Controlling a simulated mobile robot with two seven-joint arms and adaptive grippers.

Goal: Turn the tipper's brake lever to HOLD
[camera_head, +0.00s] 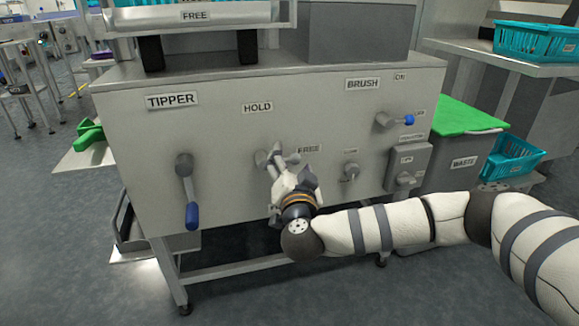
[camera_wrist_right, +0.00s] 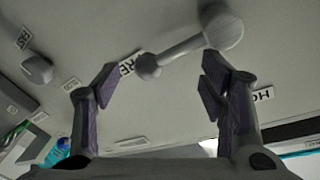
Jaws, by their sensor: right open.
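The brake lever (camera_head: 263,158) is a grey metal lever on the front of the steel tipper panel (camera_head: 230,190), below the HOLD label (camera_head: 257,107). In the right wrist view the lever (camera_wrist_right: 185,48) runs from its round hub to a knob that lies by the partly covered FREE label (camera_wrist_right: 130,64). The HOLD label (camera_wrist_right: 262,96) is at the right there. My right gripper (camera_head: 281,166) is at the lever in the head view and hides part of it. In the wrist view my right gripper (camera_wrist_right: 158,86) is open, with the lever ahead of its fingertips, not clearly touching. My left gripper is out of view.
A blue-handled crank (camera_head: 190,200) hangs left of the lever, under the TIPPER label (camera_head: 171,100). A small knob (camera_head: 350,172) and a blue-tipped BRUSH lever (camera_head: 397,120) sit to the right. A green-lidded waste bin (camera_head: 455,155) stands beside the panel.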

